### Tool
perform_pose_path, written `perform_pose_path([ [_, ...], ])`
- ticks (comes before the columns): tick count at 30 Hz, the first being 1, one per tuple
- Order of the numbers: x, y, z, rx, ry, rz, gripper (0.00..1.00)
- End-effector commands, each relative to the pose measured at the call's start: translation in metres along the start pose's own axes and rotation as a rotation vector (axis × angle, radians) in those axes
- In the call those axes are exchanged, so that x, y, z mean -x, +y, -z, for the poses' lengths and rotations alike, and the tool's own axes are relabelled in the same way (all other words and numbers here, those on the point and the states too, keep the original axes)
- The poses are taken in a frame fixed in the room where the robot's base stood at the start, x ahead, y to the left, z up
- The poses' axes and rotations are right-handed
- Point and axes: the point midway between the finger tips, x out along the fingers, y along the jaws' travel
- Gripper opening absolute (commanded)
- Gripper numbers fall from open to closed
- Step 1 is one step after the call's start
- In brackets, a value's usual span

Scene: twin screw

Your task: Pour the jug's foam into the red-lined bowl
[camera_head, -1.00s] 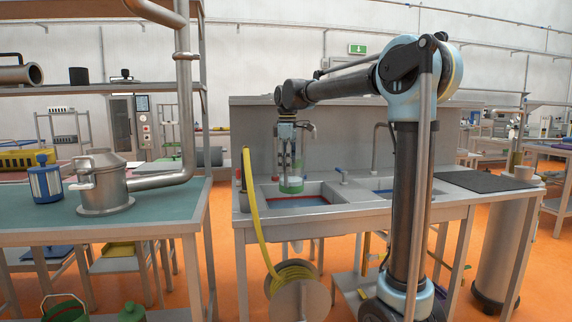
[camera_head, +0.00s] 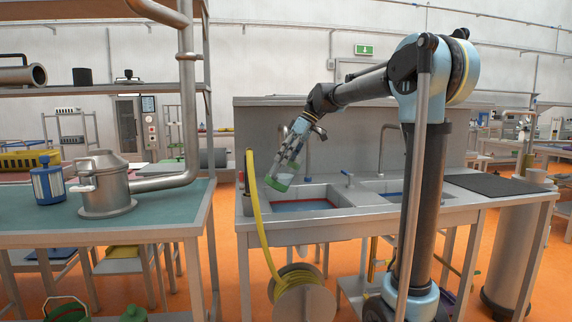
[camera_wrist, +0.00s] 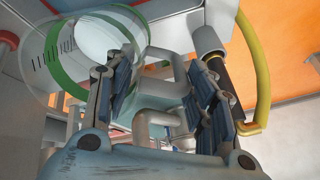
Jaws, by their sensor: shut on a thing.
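My gripper (camera_head: 291,152) is shut on the grey handle of the jug (camera_head: 280,180). The jug is clear with a green band and dark scale marks. It is tilted and held above the left part of the sink bench, at the left end of the red-lined bowl (camera_head: 318,193). The bowl is the left basin, with a red line around its bluish floor. In the wrist view the jug (camera_wrist: 62,50) is at the upper left, beside the gripper fingers (camera_wrist: 165,100). Its inside looks whitish; I cannot make out foam or any stream leaving it.
A second basin (camera_head: 398,188) with a blue line lies to the right. Taps (camera_head: 384,150) stand behind the basins. A yellow hose (camera_head: 256,215) hangs over the bench's left end to a reel (camera_head: 303,300). A green-topped table (camera_head: 150,215) stands to the left.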

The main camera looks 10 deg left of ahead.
Motion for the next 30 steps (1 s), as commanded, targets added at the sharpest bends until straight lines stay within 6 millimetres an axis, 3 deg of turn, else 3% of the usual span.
perform_pose_path([
  [16,0.003,0.011,-0.019,0.0,0.419,0.24,0.04],
  [30,0.001,0.015,-0.025,0.001,0.496,0.284,0.04],
])
